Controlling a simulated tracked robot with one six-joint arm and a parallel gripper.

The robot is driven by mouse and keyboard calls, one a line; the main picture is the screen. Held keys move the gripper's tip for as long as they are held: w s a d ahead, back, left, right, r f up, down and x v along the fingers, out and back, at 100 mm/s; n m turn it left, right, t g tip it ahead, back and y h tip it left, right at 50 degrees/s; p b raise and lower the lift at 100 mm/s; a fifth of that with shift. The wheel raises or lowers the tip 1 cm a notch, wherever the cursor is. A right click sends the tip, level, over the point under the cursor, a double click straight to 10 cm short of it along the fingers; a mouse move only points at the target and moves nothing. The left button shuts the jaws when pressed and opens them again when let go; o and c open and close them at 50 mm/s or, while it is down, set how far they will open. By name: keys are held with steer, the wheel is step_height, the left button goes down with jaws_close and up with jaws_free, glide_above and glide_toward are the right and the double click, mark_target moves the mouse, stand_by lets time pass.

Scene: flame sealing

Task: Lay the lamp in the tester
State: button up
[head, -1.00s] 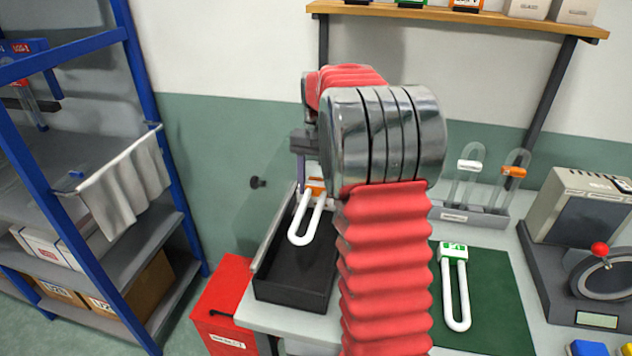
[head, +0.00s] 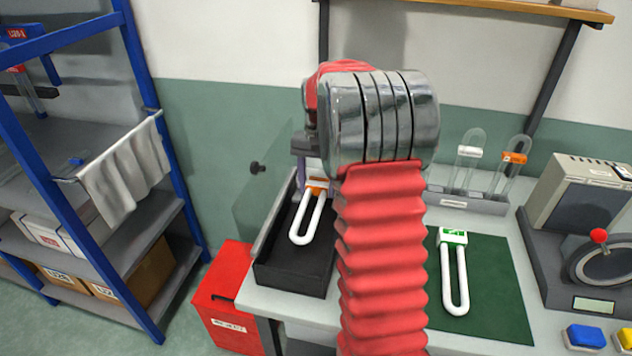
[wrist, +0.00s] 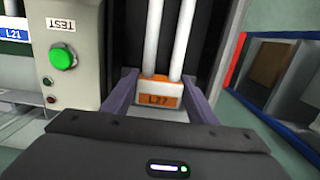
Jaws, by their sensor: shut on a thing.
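The lamp is a white U-shaped tube (head: 307,221) with an orange base (head: 317,184). In the head view it shows over the black tray-like tester (head: 292,288), its bend toward me; I cannot tell whether it touches the floor of it. In the wrist view, the purple fingers of my gripper (wrist: 160,92) are shut on the orange base (wrist: 158,97), with the white tubes (wrist: 162,40) running away from me. A grey panel (wrist: 72,30) marked TEST carries a green button (wrist: 63,55) beside the lamp. My arm hides part of the gripper in the head view.
A second lamp with a green base (head: 453,237) lies on a green mat (head: 500,310) to the right. A rack (head: 470,203) with lamps or glass tubes stands behind. A clear panel (head: 257,200) rises at the tester's left. A red cabinet (head: 222,300) stands below.

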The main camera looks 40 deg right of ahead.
mark_target(319, 193)
steer(key=shift+f, duration=0.85)
steer(key=shift+w+d+f, duration=0.15)
steer(key=shift+f, duration=0.4)
steer(key=shift+w+d+f, duration=0.1)
steer(key=shift+f, duration=0.45)
steer(key=shift+s+f, duration=0.1)
steer(key=shift+f, duration=0.2)
steer(key=shift+c, duration=0.2)
steer(key=o, duration=1.1)
steer(key=shift+c, duration=0.2)
steer(key=shift+o, duration=0.5)
steer(key=shift+d+r, duration=0.1)
steer(key=shift+r, duration=0.25)
steer(key=shift+o, duration=0.4)
steer(key=r, duration=1.3)
steer(key=shift+w+d+r, duration=0.25)
steer(key=shift+w+r, duration=0.1)
steer(key=shift+r, duration=0.05)
